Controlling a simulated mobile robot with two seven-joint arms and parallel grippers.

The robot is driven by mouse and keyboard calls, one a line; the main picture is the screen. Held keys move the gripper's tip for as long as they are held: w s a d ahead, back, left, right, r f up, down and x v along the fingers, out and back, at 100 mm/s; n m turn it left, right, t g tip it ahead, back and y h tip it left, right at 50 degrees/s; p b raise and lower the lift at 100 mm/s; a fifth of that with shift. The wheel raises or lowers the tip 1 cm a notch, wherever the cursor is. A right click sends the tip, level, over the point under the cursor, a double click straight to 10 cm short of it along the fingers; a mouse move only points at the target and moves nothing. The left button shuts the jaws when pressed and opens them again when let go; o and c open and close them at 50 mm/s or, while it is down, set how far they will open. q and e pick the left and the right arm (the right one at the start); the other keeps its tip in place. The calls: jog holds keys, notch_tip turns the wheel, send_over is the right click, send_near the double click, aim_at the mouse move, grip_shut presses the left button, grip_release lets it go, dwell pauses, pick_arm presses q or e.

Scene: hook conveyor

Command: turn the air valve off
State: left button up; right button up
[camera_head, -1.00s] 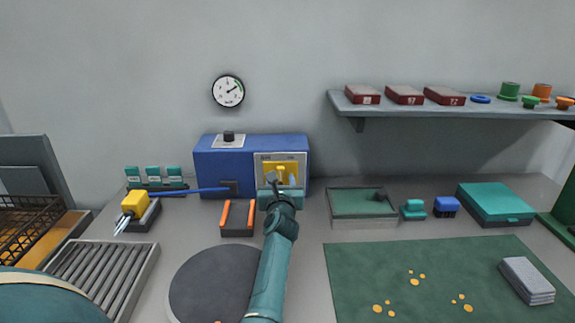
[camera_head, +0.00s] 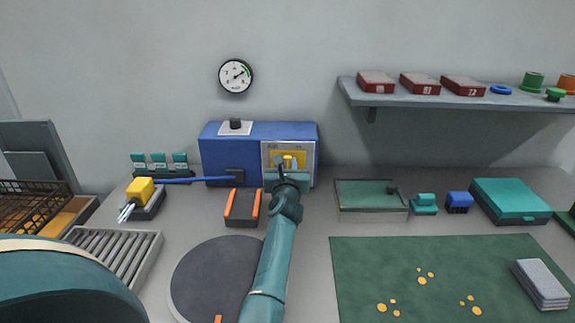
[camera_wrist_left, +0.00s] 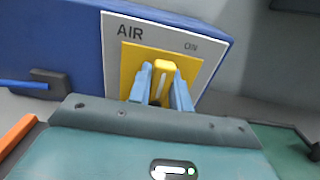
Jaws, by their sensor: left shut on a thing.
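The air valve is a yellow handle (camera_head: 289,160) on a yellow plate in a pale panel (camera_head: 309,151) on the front of a blue box (camera_head: 258,134). In the left wrist view the panel (camera_wrist_left: 118,60) reads AIR, with ON at its upper right. The yellow handle (camera_wrist_left: 165,66) bears a white line running roughly up and down in that view. My left gripper (camera_head: 282,171) is at the panel. In the wrist view its blue fingers (camera_wrist_left: 162,88) are shut on the handle, one each side. My right gripper is not in view.
A pressure gauge (camera_head: 236,76) hangs on the wall above. A blue hose (camera_head: 193,180) runs from the box to a yellow tool (camera_head: 139,190). An orange-sided holder (camera_head: 242,222) stands left of my arm, a green tray (camera_head: 370,212) right of it.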

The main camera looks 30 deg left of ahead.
pick_arm(q)
grip_shut()
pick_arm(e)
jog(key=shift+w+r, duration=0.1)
